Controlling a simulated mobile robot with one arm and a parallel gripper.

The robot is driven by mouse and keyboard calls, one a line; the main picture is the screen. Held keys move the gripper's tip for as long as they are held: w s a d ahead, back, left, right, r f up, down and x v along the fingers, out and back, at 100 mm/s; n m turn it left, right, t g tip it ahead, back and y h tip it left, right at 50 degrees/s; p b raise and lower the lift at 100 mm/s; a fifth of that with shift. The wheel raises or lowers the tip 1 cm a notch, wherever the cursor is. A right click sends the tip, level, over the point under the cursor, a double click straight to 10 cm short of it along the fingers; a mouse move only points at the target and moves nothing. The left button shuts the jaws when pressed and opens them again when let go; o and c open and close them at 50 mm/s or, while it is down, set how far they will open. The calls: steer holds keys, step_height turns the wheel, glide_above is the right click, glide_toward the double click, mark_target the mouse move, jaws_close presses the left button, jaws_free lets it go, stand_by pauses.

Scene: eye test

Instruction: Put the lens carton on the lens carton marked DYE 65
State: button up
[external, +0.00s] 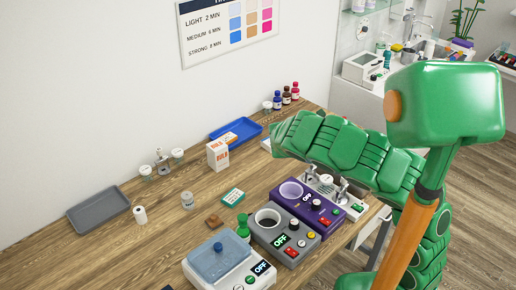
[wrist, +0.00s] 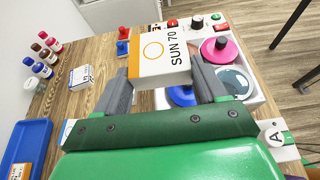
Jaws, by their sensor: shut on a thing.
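My gripper (wrist: 162,68) is shut on a white-and-orange lens carton (wrist: 160,54) in the wrist view. The carton's face reads SUN 70 and has an orange ring; a grey finger is on each side. In the external view, my gripper and this carton are hidden behind my green arm. I cannot read DYE 65 on anything. A teal-and-white carton (external: 233,197) lies flat on the table, its print too small to read. A taller white-and-orange carton or stack (external: 218,154) stands behind it, its lettering unclear.
A blue tray (external: 257,127), also in the wrist view (wrist: 38,127), lies near small bottles (external: 286,95). A grey tray (external: 84,220) is at left. Purple (external: 322,222) and grey (external: 297,247) heater units and a white machine (external: 236,280) line the front edge. Wood between is partly clear.

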steer(key=shift+w+a+f, duration=0.75)
steer(key=shift+w+f, duration=1.2)
steer(key=shift+w, duration=0.25)
steer(key=shift+w+a+f, duration=0.8)
steer(key=shift+w+f, duration=1.2)
steer(key=shift+w, duration=0.15)
steer(key=shift+w+a+f, duration=0.75)
steer(key=shift+w+f, duration=1.2)
steer(key=shift+w, duration=0.25)
steer(key=shift+f, duration=1.6)
steer(key=shift+f, duration=0.1)
steer(key=o, duration=1)
steer(key=shift+o, duration=0.2)
